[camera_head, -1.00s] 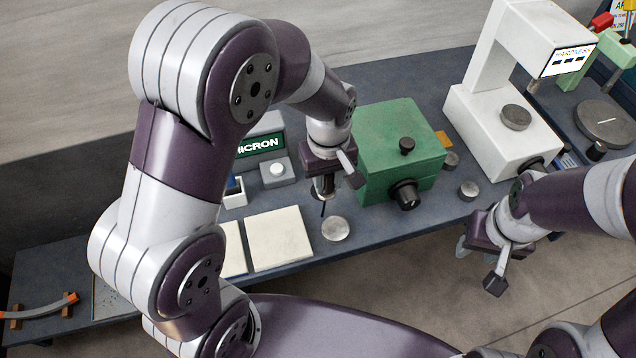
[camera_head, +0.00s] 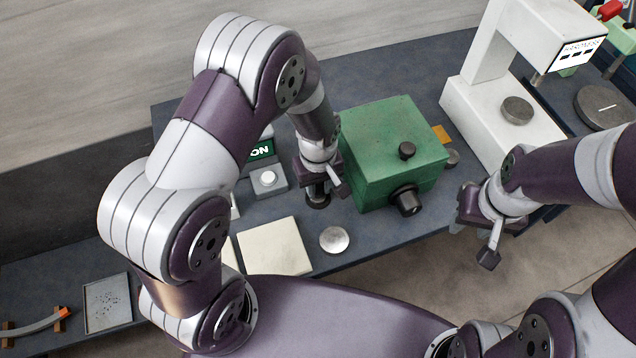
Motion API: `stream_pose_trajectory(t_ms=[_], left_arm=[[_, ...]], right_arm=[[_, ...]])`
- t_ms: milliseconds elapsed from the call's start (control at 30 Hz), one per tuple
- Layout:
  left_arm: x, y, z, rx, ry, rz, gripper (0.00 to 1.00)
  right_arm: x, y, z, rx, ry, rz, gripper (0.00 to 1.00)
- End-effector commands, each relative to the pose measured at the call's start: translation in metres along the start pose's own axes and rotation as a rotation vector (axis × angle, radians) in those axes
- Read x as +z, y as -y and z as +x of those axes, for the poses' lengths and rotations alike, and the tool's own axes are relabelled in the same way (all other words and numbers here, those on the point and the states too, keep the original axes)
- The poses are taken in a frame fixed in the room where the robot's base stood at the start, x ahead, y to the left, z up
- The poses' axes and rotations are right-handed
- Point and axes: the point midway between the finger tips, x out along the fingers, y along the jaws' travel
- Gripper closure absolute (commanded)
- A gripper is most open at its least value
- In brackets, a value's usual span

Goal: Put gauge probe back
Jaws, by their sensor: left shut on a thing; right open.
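My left gripper (camera_head: 318,190) points down over the bench, just left of the green box and in front of the gauge readout. It is shut on a small dark piece (camera_head: 318,200), apparently the gauge probe; the fingers hide most of it, and I cannot tell whether it touches the bench. The gauge readout (camera_head: 262,150), with a green label, stands behind my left arm, which covers much of it. A grey block with a pale round button (camera_head: 268,178) is at its front. My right gripper (camera_head: 472,222) is open and empty, in front of the bench's front edge at the right.
The green box (camera_head: 378,160) with black knobs stands close to the right of my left gripper. A metal disc (camera_head: 334,240) and a cream plate (camera_head: 274,247) lie in front. A white hardness tester (camera_head: 492,110) stands at right. A speckled tray (camera_head: 107,303) lies far left.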

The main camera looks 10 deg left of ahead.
Motion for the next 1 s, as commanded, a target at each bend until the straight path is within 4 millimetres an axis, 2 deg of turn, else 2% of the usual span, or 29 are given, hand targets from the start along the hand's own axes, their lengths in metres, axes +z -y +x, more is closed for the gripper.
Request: stream_pose_trajectory(t_ms=[167,200,233,267,500,633,1000], left_arm=[[0.0,0.0,0.005,0.0,0.0,0.0,1.0],[0.0,0.0,0.004,0.0,0.0,0.0,0.61],[0.0,0.0,0.003,0.0,0.0,0.0,0.51],[0.0,0.0,0.003,0.0,0.0,0.0,0.48],[0.0,0.0,0.003,0.0,0.0,0.0,0.48],[-0.001,-0.001,-0.009,0.003,-0.003,0.0,0.48],[0.0,-0.001,-0.1,0.003,-0.003,0.0,0.48]], right_arm=[[0.001,0.0,0.003,0.0,0.0,0.0,0.57],[0.0,0.0,0.002,0.0,0.0,0.0,0.57],[0.0,0.0,0.002,0.0,0.0,0.0,0.57],[0.0,0.0,0.002,0.0,0.0,0.0,0.57],[0.0,0.0,0.002,0.0,0.0,0.0,0.57],[0.0,0.0,0.001,0.0,0.0,0.0,0.57],[0.001,0.0,0.007,0.0,0.0,0.0,0.57]])
